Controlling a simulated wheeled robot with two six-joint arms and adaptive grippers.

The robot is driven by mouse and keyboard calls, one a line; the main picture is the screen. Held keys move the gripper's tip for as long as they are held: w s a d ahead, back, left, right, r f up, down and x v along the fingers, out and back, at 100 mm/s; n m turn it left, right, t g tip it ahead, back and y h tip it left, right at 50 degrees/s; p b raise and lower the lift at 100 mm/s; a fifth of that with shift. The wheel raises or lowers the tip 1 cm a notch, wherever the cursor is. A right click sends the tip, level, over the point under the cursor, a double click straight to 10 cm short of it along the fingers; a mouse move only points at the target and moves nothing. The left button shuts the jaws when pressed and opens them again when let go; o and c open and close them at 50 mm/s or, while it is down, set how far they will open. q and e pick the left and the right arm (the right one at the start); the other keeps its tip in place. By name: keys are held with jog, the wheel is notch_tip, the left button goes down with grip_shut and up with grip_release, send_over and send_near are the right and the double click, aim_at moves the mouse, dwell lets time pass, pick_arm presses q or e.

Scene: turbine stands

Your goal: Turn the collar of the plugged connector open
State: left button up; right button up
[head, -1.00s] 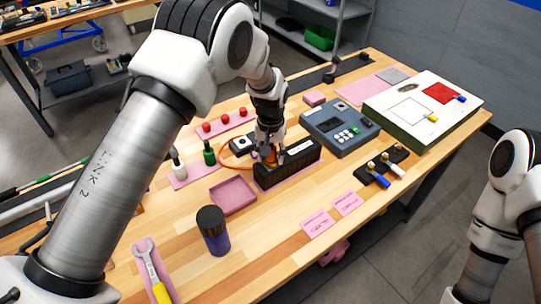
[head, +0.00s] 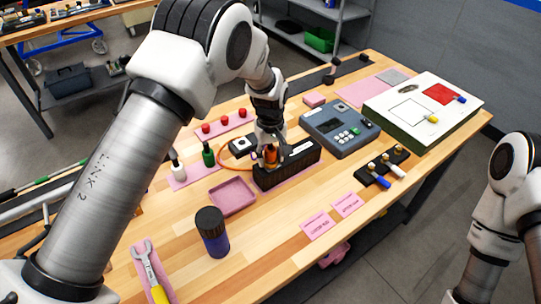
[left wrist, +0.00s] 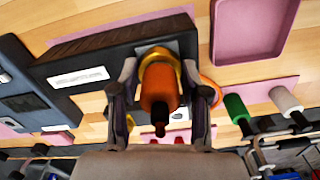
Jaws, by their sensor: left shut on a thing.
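The connector (left wrist: 160,85) is orange with a yellow-gold collar (left wrist: 158,58) at its base. It sits plugged in the black block (head: 292,168), at its left end; the block also shows in the left wrist view (left wrist: 110,62). My left gripper (head: 270,157) comes down on it from above. In the left wrist view its fingers (left wrist: 161,80) stand on both sides of the connector, shut on it around the collar. The fingers hide part of the collar. My right arm shows at the right edge of the head view, but its gripper is out of view.
An orange cable (head: 232,165) curves beside the block. A grey-blue device (head: 340,131) stands to its right.

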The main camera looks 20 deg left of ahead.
aim_at(270, 148)
pick_arm(q)
jog(key=o, duration=0.9)
jog(key=shift+o, duration=1.2)
jog(key=shift+f, duration=0.1)
jog(key=shift+w, duration=0.15)
notch_tip(270, 148, up, 12)
jog(key=shift+f, duration=0.1)
